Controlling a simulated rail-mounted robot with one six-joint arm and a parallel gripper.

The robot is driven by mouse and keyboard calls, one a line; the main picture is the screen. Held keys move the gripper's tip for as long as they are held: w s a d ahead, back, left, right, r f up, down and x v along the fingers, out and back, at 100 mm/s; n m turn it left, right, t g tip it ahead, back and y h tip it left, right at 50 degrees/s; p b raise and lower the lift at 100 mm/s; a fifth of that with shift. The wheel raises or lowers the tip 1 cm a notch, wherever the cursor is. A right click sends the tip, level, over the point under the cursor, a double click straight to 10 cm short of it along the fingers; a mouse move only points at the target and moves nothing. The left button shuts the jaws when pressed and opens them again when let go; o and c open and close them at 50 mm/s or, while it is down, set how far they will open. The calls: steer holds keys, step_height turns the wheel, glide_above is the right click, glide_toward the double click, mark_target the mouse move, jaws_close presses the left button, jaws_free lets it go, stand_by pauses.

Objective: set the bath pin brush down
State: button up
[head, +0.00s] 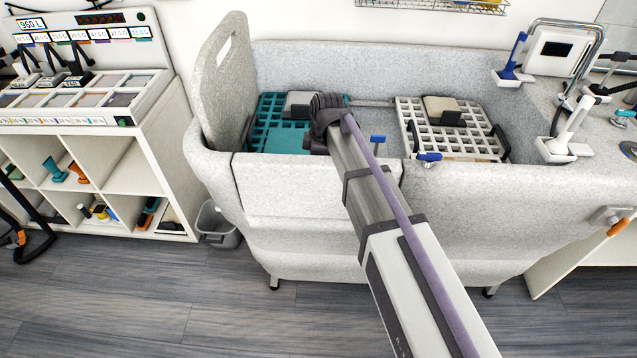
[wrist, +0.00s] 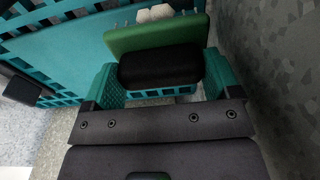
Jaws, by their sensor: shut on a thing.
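The bath pin brush shows in the wrist view as a green body (wrist: 122,38) with a black grip (wrist: 160,68) and pale pins at its far edge. My gripper (wrist: 158,76) is shut on it, with a teal finger on each side of the black part. A teal slatted grate (wrist: 62,42) lies beyond and to the left of the brush. Whether the brush touches the grate I cannot tell. In the head view my arm reaches over the tub's front wall. The gripper's fingers and the brush are hidden there behind the wrist and wall.
The grey tub (head: 300,185) has a high left end panel (head: 222,75). The teal grate (head: 270,135) fills its left part, with a grey block (head: 299,103) on it. A white grate (head: 455,142) lies at right. In the wrist view a grey wall (wrist: 280,70) stands close at right.

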step_height(320, 180, down, 4)
steer(key=b, duration=0.4)
steer(key=shift+r, duration=0.25)
steer(key=shift+f, duration=0.2)
steer(key=o, duration=0.7)
steer(key=r+p, duration=0.4)
steer(key=d+r+p, duration=0.1)
steer(key=r+p, duration=0.7)
steer(key=shift+d+r, duration=0.15)
steer(key=shift+d, duration=0.05)
